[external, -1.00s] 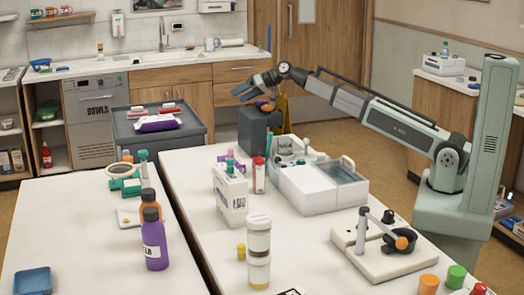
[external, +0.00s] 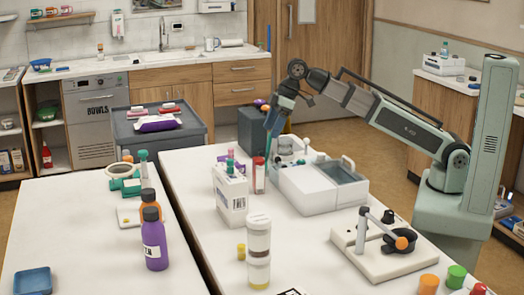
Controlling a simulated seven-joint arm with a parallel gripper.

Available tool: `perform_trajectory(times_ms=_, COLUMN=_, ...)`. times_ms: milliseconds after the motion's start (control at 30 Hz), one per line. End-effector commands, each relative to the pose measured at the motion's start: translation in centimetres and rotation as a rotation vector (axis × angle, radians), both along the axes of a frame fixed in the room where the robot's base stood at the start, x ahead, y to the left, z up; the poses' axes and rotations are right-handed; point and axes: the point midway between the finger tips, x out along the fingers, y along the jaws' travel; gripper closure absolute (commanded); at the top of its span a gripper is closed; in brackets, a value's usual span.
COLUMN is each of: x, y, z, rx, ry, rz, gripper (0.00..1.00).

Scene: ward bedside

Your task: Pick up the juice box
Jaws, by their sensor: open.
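No thing in view is clearly readable as a juice box. A white upright carton (external: 232,196) with dark printing stands on the near-right table, with small coloured caps showing at its top; I cannot tell whether it is the juice box. My gripper (external: 272,128) points downward at the far end of this table, above the white device's back edge and in front of a dark grey box. It is open, and I see nothing between its fingers. It is well behind and to the right of the carton, not touching it.
A red-capped tube (external: 258,176) stands right of the carton. Stacked clear jars (external: 258,252) stand nearer. A purple bottle (external: 154,240) is on the left table (external: 75,225). A dark gap separates the tables.

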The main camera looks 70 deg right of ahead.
Motion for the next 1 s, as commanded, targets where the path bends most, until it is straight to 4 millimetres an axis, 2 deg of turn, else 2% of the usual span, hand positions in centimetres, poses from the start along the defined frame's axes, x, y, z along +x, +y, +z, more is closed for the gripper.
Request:
perform_trajectory(times_ms=167, x=-0.2, y=0.4, z=-0.9, rx=-0.012, ry=0.006, rz=0.011, gripper=0.19)
perform_trajectory(times_ms=700, x=1.9, y=2.1, z=-7.1, rx=-0.009, ry=0.004, rz=0.009, gripper=0.19)
perform_trajectory(times_ms=1000, x=2.2, y=2.3, z=-8.0, rx=-0.009, ry=0.003, rz=0.009, gripper=0.19)
